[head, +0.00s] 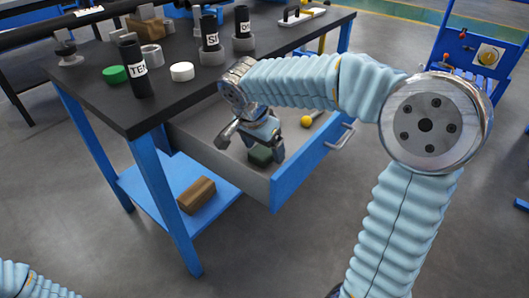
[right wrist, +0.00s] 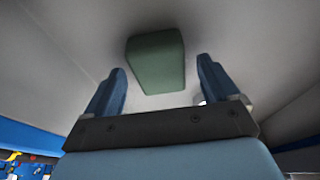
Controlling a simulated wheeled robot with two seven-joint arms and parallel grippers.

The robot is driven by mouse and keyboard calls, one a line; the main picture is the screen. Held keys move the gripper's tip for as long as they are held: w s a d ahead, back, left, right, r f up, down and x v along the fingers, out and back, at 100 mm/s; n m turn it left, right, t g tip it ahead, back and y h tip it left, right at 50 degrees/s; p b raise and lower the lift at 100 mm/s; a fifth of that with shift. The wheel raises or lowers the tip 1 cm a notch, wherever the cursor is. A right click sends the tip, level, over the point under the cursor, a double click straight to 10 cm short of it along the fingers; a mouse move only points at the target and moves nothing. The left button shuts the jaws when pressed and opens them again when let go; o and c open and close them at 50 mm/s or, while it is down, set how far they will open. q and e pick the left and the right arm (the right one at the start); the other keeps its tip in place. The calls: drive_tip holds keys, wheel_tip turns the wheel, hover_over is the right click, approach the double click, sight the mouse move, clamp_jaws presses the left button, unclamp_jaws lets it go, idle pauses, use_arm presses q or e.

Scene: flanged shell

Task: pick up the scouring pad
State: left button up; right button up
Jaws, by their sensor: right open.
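The scouring pad is a dark green block (head: 261,156) lying on the floor of the open drawer (head: 285,187). In the right wrist view the pad (right wrist: 156,62) shows ahead of and between the two blue fingers, with clear space on both sides. My right gripper (head: 254,146) is inside the drawer, open and empty, just above the pad; it partly hides the pad in the head view. Whether the fingertips reach down beside the pad I cannot tell. My left gripper is out of view; only a bit of that arm's sleeve shows at bottom left.
A yellow-headed item (head: 307,121) lies in the drawer to the right of the pad. The drawer walls surround my gripper. The black bench top (head: 165,98) above holds labelled black cylinders, a green lid (head: 115,74) and a white disc (head: 182,71). A brown block (head: 196,195) sits on the lower shelf.

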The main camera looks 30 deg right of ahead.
drive_tip(key=c, duration=1.1)
drive_tip(key=shift+r, duration=0.1)
drive_tip(key=shift+c, duration=0.2)
drive_tip(key=shift+r, duration=0.2)
wheel_tip(320, 180, up, 2)
drive_tip(key=shift+r, duration=0.15)
drive_tip(key=s+a+r, duration=0.9)
drive_tip(key=a+r, duration=0.1)
drive_tip(key=shift+s+b, duration=0.35)
drive_tip(key=shift+s, duration=0.05)
drive_tip(key=shift+r, duration=0.1)
